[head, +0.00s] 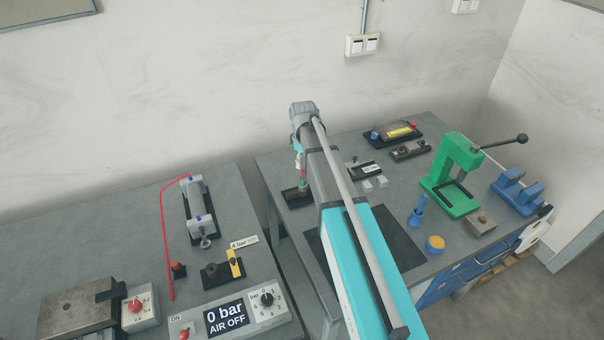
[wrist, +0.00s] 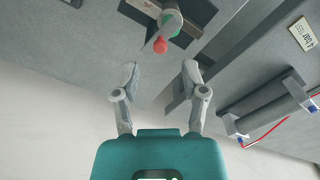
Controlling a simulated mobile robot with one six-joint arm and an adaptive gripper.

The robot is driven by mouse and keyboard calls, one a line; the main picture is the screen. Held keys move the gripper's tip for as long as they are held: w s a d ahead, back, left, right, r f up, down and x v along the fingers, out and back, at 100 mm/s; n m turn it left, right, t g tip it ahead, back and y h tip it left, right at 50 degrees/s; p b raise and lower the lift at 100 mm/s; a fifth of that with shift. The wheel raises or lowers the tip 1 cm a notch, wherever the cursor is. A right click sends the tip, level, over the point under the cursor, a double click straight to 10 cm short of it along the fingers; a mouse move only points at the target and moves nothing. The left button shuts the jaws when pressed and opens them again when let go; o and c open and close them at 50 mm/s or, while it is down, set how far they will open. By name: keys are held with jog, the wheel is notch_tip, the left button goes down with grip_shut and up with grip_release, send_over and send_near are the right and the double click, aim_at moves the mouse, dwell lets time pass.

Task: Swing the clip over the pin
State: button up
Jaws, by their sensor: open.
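My gripper (wrist: 161,72) is open and empty in the wrist view. In the head view my gripper (head: 299,160) points down at the left end of the right bench, partly hidden by my arm. Just beyond the fingertips, apart from them, is a small upright part with a red tip (wrist: 160,45) and a green ring (wrist: 172,20). It stands on a black base (head: 297,197). A cylinder between two grey brackets (head: 203,225) stands on the left bench. I cannot make out for certain which parts are the clip and the pin.
A red hose (head: 166,240) runs along the cylinder. A control box (head: 228,315) reads "0 bar AIR OFF". A gap separates the benches.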

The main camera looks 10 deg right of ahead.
aim_at(303, 173)
jog(key=shift+f+b, duration=1.65)
jog(key=shift+f, duration=0.25)
grip_shut()
